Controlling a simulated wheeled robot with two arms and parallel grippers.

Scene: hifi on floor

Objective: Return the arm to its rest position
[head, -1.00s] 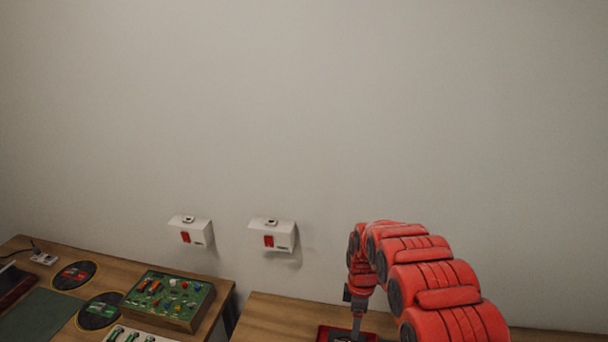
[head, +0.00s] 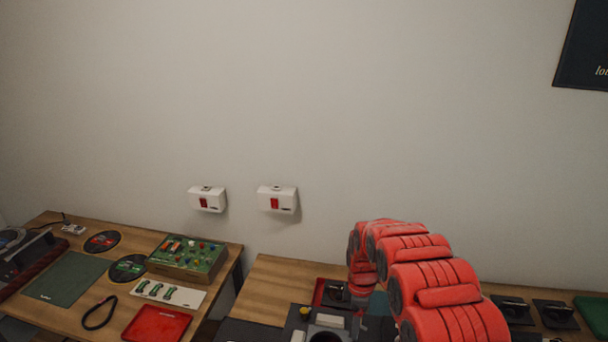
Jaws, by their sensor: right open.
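My right arm (head: 430,285), red and segmented, reaches in from the lower right over the right-hand wooden table (head: 268,285). Its wrist bends down, and my right gripper (head: 362,303) hangs low by a small red tray (head: 320,291) with dark parts in it. The jaws are open; the fingertips are hard to make out against the dark items there. I see nothing held. My left arm is not in view.
The left table holds a green circuit board box (head: 187,258), a red tray (head: 157,323), a black loop (head: 99,313) and a green mat (head: 66,279). Two white boxes (head: 207,199) (head: 277,199) are on the wall. Dark devices (head: 555,313) stand right of my arm.

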